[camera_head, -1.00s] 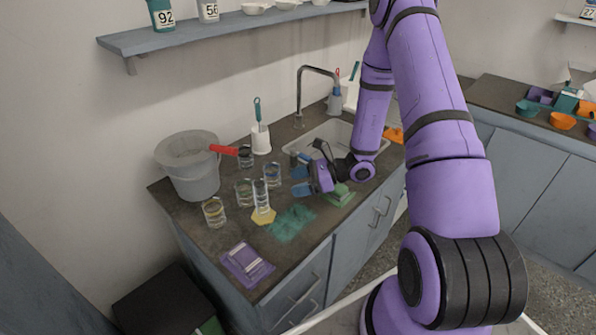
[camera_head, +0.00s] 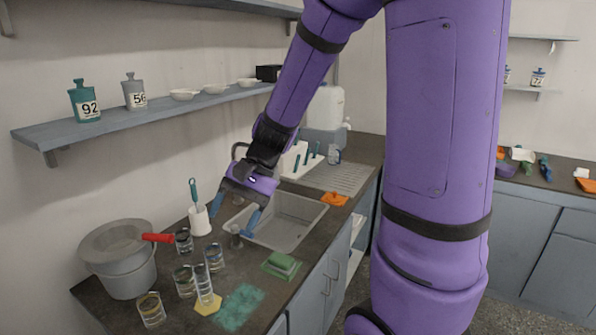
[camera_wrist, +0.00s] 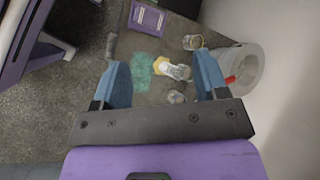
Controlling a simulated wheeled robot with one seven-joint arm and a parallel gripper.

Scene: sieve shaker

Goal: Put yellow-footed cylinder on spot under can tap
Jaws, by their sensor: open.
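The yellow-footed cylinder (camera_head: 205,284) is a tall clear measuring cylinder on a yellow hexagonal foot, upright on the dark counter in front of the sink. It also shows between my fingers, farther down, in the wrist view (camera_wrist: 175,70). My gripper (camera_head: 233,214) has blue fingers spread open and empty, above the left part of the sink and apart from the cylinder. A whitish can (camera_head: 325,106) with a tap (camera_head: 346,125) stands on a grey block at the back, beyond the sink. A small object stands below the tap; the spot itself is not clearly visible.
Several glass beakers (camera_head: 184,281) crowd the cylinder's left and back. A grey bucket (camera_head: 125,275) with a red-handled sieve stands at far left. The drainboard (camera_head: 335,177) is mostly clear.

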